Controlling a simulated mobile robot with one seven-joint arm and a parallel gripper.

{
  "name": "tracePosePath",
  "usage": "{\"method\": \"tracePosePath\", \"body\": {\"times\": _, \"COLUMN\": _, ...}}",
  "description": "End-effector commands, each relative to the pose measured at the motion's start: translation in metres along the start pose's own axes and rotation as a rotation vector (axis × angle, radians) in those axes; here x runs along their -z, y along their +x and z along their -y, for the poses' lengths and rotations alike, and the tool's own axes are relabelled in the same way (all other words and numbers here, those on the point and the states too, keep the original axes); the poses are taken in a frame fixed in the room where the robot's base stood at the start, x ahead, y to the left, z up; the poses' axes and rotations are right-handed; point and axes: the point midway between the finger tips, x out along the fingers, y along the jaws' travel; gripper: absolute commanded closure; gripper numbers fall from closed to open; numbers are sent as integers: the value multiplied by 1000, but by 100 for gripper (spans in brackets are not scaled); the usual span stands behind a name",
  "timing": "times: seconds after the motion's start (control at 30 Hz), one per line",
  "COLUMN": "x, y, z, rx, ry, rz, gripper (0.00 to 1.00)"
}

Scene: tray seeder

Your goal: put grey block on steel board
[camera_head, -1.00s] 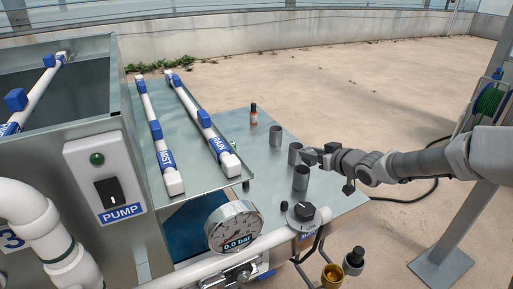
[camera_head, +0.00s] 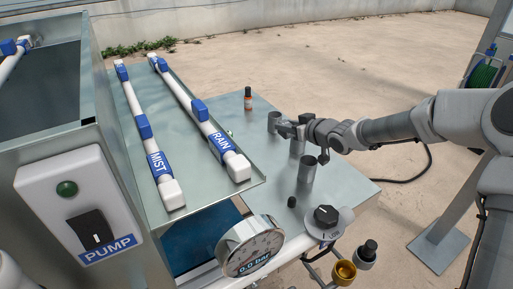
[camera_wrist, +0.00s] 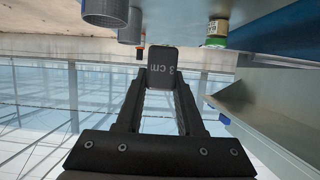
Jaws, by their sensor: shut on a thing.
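In the head view my gripper (camera_head: 283,128) is over the far part of a steel table top (camera_head: 345,193), beside grey cylinders. I cannot tell for certain whether this table top or the raised steel tray (camera_head: 190,120) is the steel board.
An orange-labelled bottle (camera_head: 248,101) stands behind. White pipes marked MIST (camera_head: 145,128) and RAIN (camera_head: 195,110) lie left.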

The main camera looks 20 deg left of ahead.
Motion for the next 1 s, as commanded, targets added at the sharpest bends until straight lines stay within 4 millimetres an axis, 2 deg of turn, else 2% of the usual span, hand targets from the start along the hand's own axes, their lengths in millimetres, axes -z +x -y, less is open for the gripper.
{"method": "tracePosePath", "body": {"times": 0.03, "x": -8, "y": 12, "z": 11, "rx": 5, "ry": -3, "rz": 0, "gripper": 100}}
{"method": "tracePosePath", "body": {"times": 0.3, "x": -22, "y": 50, "z": 48, "rx": 4, "ry": -3, "rz": -1, "gripper": 100}}
{"method": "tracePosePath", "body": {"times": 0.5, "x": -28, "y": 70, "z": 66, "rx": 2, "ry": -2, "rz": -2, "gripper": 100}}
{"method": "tracePosePath", "body": {"times": 0.67, "x": -30, "y": 74, "z": 70, "rx": 0, "ry": -1, "rz": -1, "gripper": 100}}
{"method": "tracePosePath", "body": {"times": 0.9, "x": -61, "y": 87, "z": 70, "rx": 1, "ry": 2, "rz": 0, "gripper": 100}}
{"method": "tracePosePath", "body": {"times": 1.0, "x": -67, "y": 89, "z": 70, "rx": 0, "ry": 0, "rz": -1, "gripper": 100}}
